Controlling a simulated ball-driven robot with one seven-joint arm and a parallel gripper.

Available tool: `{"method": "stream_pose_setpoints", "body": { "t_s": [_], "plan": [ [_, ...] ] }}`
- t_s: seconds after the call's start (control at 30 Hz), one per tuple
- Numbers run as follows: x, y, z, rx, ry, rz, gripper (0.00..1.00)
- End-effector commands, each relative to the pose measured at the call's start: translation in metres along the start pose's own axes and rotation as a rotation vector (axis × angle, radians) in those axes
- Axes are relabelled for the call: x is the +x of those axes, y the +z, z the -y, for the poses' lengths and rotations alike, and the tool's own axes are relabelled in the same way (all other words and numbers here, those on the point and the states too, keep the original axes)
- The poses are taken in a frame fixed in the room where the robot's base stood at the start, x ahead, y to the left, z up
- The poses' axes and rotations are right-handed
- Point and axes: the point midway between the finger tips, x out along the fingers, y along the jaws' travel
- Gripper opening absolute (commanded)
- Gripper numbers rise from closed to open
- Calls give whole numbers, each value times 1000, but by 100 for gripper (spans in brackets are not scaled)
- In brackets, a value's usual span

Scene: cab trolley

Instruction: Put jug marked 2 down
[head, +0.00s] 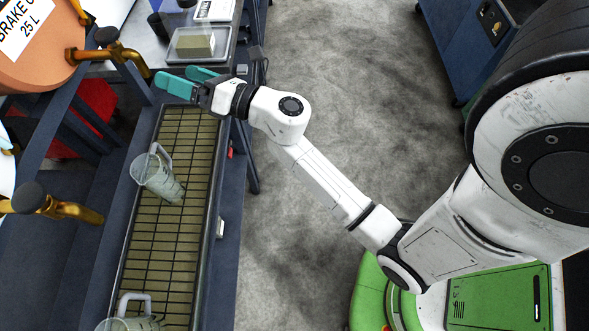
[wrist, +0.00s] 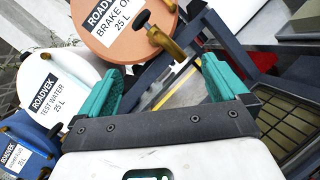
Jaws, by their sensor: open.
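My gripper (head: 174,76) is open and empty, its teal fingers over the far end of the grated tray. In the wrist view my gripper (wrist: 165,80) also shows open with nothing between the fingers. A clear jug (head: 160,178) with a handle stands on the grated tray (head: 176,218), nearer than the gripper and apart from it. A second clear jug (head: 133,323) is at the near end of the tray, partly cut off by the picture edge. No number is readable on either jug, so I cannot tell which is marked 2.
A small tray (head: 203,46) with a tan block sits beyond the gripper. The wrist view shows a white test water drum (wrist: 55,90). Open floor (head: 330,80) lies right.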

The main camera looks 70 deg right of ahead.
Motion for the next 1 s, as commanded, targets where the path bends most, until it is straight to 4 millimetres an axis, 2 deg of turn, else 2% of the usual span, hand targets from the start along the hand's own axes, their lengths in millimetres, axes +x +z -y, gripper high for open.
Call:
{"method": "stream_pose_setpoints", "body": {
  "t_s": [0.1,0.2,0.27,0.37,0.5,0.63,0.8,0.9,1.0],
  "plan": [
    [-13,29,18,280,-131,168,100],
    [-29,42,42,533,-254,296,100],
    [-41,42,57,688,-332,362,100],
    [-64,30,83,942,-479,459,100],
    [-102,-9,109,1278,-722,565,100],
    [-142,-61,117,1541,-998,634,100],
    [-203,-130,97,1758,-1421,686,100],
    [-236,-157,78,1797,-1645,700,100],
    [-260,-173,62,1796,-1810,705,100]
  ]
}}
